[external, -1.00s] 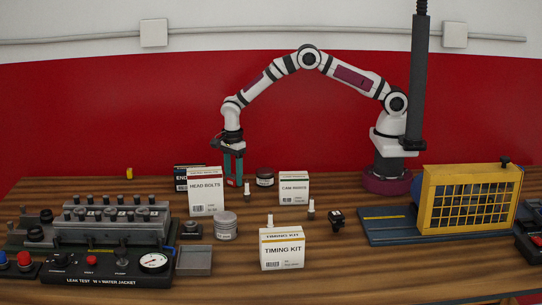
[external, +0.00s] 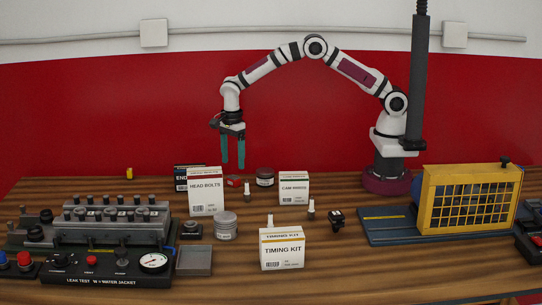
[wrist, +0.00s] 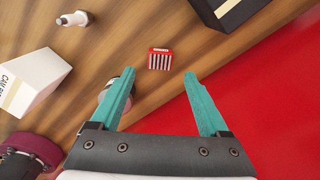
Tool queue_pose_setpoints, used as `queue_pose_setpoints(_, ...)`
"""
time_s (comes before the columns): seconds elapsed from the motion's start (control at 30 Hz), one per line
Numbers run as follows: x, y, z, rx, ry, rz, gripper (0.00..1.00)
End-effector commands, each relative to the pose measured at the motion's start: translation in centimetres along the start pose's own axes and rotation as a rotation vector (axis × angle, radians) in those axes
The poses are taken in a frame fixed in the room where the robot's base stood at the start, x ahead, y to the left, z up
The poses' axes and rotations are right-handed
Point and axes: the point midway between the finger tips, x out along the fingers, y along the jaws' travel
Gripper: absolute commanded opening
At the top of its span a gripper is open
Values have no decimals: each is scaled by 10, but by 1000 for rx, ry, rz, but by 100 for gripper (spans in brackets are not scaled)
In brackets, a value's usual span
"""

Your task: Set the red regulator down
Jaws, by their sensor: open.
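The red regulator (wrist: 160,59) is a small red block with pale stripes. It lies on the wooden table (wrist: 100,62), seen between and beyond my fingers in the wrist view. In the external view the red regulator (external: 234,181) shows small behind the boxes, beside a dark-lidded jar. My gripper (external: 232,165) is open and empty above and behind it, pointing down. In the wrist view my gripper (wrist: 158,80) has its teal fingers spread wide, with the regulator apart from both.
The dark-lidded jar (external: 265,177), HEAD BOLTS box (external: 205,196) and a small white bottle (external: 247,191) stand close by. The CAM RINGS box (external: 294,190) is to the right. A red wall (wrist: 270,105) rises behind.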

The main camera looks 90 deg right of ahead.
Motion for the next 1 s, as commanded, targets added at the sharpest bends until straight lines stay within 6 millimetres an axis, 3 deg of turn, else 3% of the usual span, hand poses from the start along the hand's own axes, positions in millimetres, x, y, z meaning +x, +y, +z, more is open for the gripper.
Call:
queue_pose_setpoints(0.1,-31,0,0,0,-2,-3,79)
queue_pose_setpoints(0.2,-49,0,0,-1,-2,-2,79)
queue_pose_setpoints(0.43,-62,1,-1,-9,-1,1,79)
queue_pose_setpoints(0.53,-87,20,-11,-140,-11,6,79)
queue_pose_setpoints(0.63,-135,71,-43,-466,-35,19,79)
queue_pose_setpoints(0.7,-164,121,-77,-759,-61,26,79)
queue_pose_setpoints(0.77,-177,166,-110,-1013,-87,28,79)
queue_pose_setpoints(0.8,-181,196,-132,-1179,-104,26,79)
queue_pose_setpoints(0.9,-173,257,-178,-1531,-144,15,79)
queue_pose_setpoints(1.0,-159,293,-206,-1756,-173,2,79)
